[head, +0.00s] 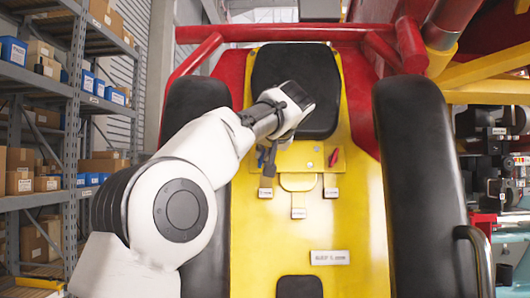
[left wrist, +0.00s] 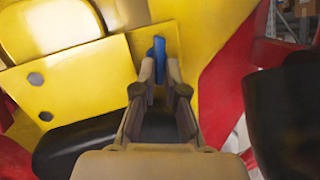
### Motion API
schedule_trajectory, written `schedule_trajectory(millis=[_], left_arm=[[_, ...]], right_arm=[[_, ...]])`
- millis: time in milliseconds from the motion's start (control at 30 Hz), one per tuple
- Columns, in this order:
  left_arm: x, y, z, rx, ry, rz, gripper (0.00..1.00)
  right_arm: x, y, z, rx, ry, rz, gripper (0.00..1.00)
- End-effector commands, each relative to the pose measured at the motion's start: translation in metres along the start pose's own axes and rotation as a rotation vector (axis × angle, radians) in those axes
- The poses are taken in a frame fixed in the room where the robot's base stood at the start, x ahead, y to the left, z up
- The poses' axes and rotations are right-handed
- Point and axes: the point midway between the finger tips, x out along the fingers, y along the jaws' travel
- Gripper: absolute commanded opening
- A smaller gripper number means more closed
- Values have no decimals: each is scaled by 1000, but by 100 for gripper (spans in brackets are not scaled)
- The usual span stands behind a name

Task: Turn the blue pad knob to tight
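The blue pad knob (left wrist: 159,48) shows in the left wrist view as a narrow upright blue piece on the yellow panel (left wrist: 105,75). My left gripper (left wrist: 160,70) has one finger on each side of it, and the knob fills the narrow gap between the fingertips. The fingers look shut on the knob; its lower part is partly hidden between them. In the head view my left gripper (head: 267,162) reaches down to the left side of the yellow seat back (head: 330,217). A red knob (head: 333,157) stands on the right side. My right gripper is not in view.
Black padded bolsters stand on the left (head: 197,98) and right (head: 420,150) of the seat. A black headrest (head: 322,75) is just above the panel. Small white labels (head: 298,213) lie below the knobs. Shelves with boxes (head: 50,130) stand at far left.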

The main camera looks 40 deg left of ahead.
Motion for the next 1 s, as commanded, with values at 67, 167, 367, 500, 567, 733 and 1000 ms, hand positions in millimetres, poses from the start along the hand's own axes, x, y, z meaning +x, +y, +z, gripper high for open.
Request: schedule_trajectory(millis=[67, 167, 367, 500, 567, 733, 1000], left_arm=[[1, 1, 0, 1, 0, 2, 0], [1, 1, 1, 2, 0, 2, 0], [1, 2, 1, 4, -1, 1, 0], [2, 2, 1, 7, 0, 0, 0], [2, 2, 1, 8, 0, 0, 0], [2, 2, 1, 15, 1, -1, 0], [2, 2, 2, 35, 5, -6, 0]], right_arm=[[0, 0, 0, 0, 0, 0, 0], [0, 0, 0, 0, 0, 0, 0], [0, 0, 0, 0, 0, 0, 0], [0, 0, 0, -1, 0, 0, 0], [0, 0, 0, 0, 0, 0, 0], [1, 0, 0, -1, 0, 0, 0], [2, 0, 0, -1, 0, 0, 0]])
